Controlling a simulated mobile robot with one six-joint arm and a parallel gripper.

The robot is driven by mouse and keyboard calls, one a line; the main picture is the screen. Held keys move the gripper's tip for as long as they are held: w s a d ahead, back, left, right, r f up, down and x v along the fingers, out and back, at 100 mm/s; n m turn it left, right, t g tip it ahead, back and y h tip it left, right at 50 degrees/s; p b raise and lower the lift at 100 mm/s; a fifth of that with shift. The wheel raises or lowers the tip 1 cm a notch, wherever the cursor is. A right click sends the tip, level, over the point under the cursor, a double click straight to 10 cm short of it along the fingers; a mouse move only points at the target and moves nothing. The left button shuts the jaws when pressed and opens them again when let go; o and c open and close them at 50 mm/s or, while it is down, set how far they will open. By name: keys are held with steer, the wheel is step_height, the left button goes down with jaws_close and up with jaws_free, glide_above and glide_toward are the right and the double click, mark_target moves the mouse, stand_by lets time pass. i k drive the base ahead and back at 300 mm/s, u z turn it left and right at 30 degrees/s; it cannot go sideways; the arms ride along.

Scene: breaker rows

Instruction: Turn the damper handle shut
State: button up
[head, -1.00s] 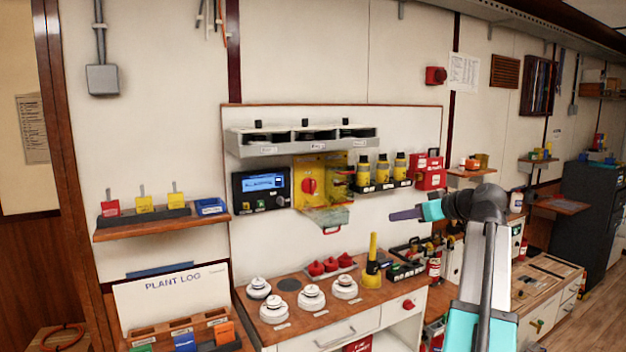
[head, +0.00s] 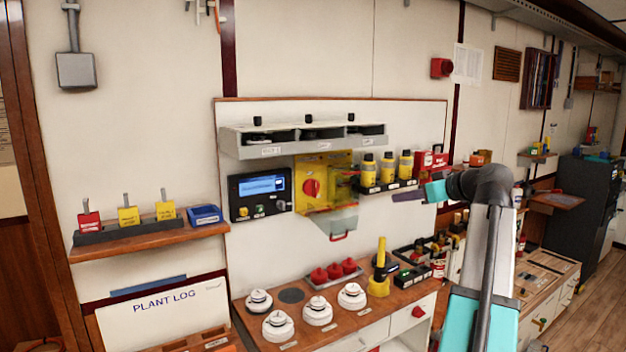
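I cannot pick out with certainty which part is the damper handle. A red round knob (head: 312,188) sits on a yellow panel (head: 340,164) in the middle of the wall board. A clear flap with a red grip (head: 341,236) hangs below that panel. Another red knob (head: 418,312) is on the front of the wooden-topped cabinet. My gripper (head: 407,195) is raised at the right, pointing left, and appears beside the yellow bottles in the picture. It is seen side-on, so its opening does not show. I see nothing clearly held in it.
A grey shelf (head: 300,146) juts out above the panel. Yellow bottles (head: 387,170) stand on a ledge right of it. White detectors (head: 318,310) and a yellow torch-like item (head: 380,270) stand on the cabinet top. A wooden shelf (head: 150,240) projects at the left.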

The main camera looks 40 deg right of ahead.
mark_target(311, 186)
steer(key=i, duration=1)
steer(key=u, duration=0.05)
